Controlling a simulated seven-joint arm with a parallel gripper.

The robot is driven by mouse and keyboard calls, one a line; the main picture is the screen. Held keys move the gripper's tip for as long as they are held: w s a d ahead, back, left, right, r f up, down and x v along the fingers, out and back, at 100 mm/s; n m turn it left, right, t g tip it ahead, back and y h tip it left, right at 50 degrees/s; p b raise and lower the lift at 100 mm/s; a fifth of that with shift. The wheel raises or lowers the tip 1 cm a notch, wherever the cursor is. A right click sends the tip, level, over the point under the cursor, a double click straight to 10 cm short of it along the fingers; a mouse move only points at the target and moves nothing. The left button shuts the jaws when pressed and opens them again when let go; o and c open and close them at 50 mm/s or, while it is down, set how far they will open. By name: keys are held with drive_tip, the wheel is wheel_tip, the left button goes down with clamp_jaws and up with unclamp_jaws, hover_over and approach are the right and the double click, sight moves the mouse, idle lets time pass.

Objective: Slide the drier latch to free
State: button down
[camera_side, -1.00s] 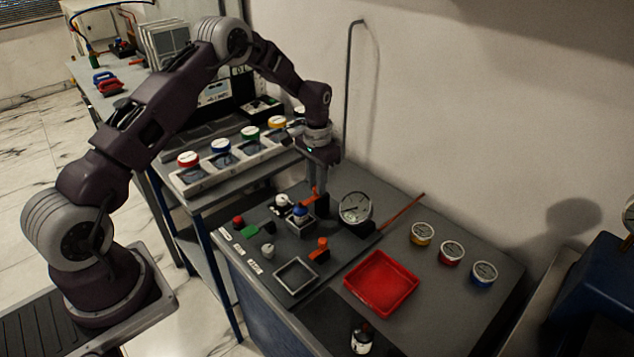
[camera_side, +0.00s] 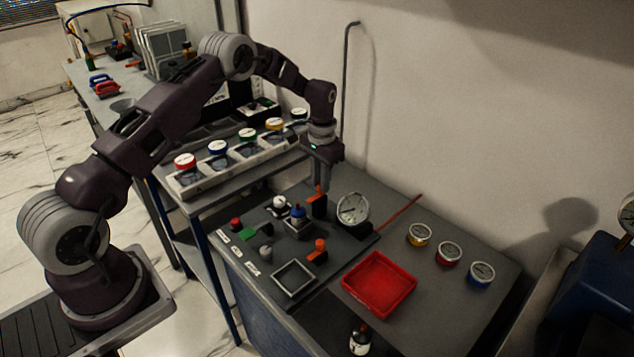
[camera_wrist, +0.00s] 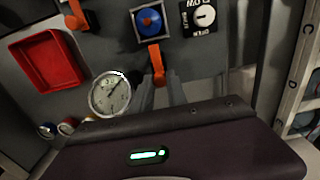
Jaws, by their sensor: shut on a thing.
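My gripper (camera_side: 320,186) is shut on an orange latch (camera_side: 318,206) at the back of the dark panel, beside the gauge. In the wrist view the orange latch (camera_wrist: 157,64) shows at the tips of my gripper's fingers (camera_wrist: 160,88), which partly hide its near end. The latch stands close to a square block with a blue knob (camera_side: 298,212), with a gap between them. A second orange latch (camera_side: 318,248) sits farther forward on the panel, apart from my gripper. I cannot read any label naming either latch.
A round gauge (camera_side: 352,209) stands right beside my gripper. A white knob (camera_wrist: 204,16) on a black plate lies near the blue knob. An empty grey square frame (camera_side: 293,279) and a red tray (camera_side: 379,285) are in front. An orange rod (camera_side: 400,210) lies behind.

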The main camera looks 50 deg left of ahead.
drive_tip(key=shift+w+r, duration=0.1)
drive_tip(key=shift+w, duration=0.15)
drive_tip(key=c, duration=1.3)
unclamp_jaws()
wheel_tip(320, 180, up, 7)
drive_tip(key=shift+r, duration=0.1)
drive_tip(key=s+d+r+t, duration=0.2)
drive_tip(key=s+d+r, duration=0.2)
drive_tip(key=s+r, duration=0.55)
drive_tip(key=s+d+r+t, duration=0.1)
drive_tip(key=s+d+r, duration=0.5)
drive_tip(key=r, duration=0.7)
drive_tip(key=s+d+t, duration=0.1)
drive_tip(key=s, duration=1)
drive_tip(key=s+d+f+t, duration=0.1)
drive_tip(key=s, duration=1)
drive_tip(key=shift+d+f+t, duration=0.3)
drive_tip(key=shift+d, duration=0.05)
